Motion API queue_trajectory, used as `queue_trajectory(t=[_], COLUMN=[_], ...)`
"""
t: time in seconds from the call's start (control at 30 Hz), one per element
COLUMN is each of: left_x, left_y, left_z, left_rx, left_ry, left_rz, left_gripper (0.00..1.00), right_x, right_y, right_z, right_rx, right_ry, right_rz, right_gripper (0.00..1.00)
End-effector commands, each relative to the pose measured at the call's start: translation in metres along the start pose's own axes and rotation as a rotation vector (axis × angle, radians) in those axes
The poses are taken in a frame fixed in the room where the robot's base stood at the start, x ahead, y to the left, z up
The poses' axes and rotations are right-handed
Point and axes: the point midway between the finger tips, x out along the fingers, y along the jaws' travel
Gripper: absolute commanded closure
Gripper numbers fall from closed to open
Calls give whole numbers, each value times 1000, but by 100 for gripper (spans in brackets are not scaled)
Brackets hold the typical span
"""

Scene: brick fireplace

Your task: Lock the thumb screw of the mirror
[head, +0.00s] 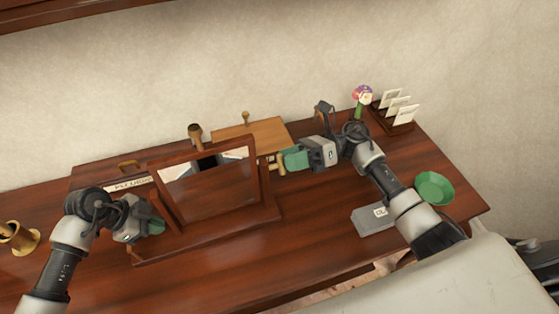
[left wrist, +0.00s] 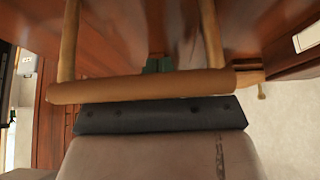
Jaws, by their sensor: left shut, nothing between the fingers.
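The mirror (head: 207,178) stands tilted in a dark wooden frame and stand on the desk. A small tan thumb screw (head: 279,166) shows at the right side of the frame. My right gripper (head: 289,160) has its green fingers right at this screw; whether they grip it is hard to tell. My left gripper (head: 157,227) is shut and empty beside the lower left of the stand. Its green fingertips (left wrist: 158,65) show in the left wrist view, behind a tan wooden bar that crosses close to the camera.
A green bowl (head: 435,188) and a grey box (head: 373,220) lie to the right. A card holder (head: 397,125) and a flower vase (head: 359,112) stand at the back right. A brass cup (head: 20,238) is at far left. The desk front is mostly clear.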

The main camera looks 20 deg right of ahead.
Motion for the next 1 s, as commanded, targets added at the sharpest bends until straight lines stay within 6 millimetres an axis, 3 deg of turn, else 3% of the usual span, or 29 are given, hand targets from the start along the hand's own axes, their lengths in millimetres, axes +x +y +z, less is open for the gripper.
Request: queue_trajectory(t=[0.2, 0.53, 0.57, 0.8, 1.0], left_x=[0, 0, 0, 0, 0], left_y=[0, 0, 0, 0, 0], left_z=[0, 0, 0, 0, 0], left_rx=[0, 0, 0, 0, 0], left_ry=[0, 0, 0, 0, 0], left_rz=[0, 0, 0, 0, 0], left_gripper=[100, 100, 100, 100, 100], right_x=[24, 28, 28, 28, 27], right_y=[0, 0, 0, 0, 0], right_z=[0, 0, 0, 0, 0], right_rx=[1, 1, 1, 1, 4], right_ry=[1, 1, 1, 1, 1], right_rz=[1, -1, 0, 0, -1], right_gripper=[62, 62, 63, 100, 100])
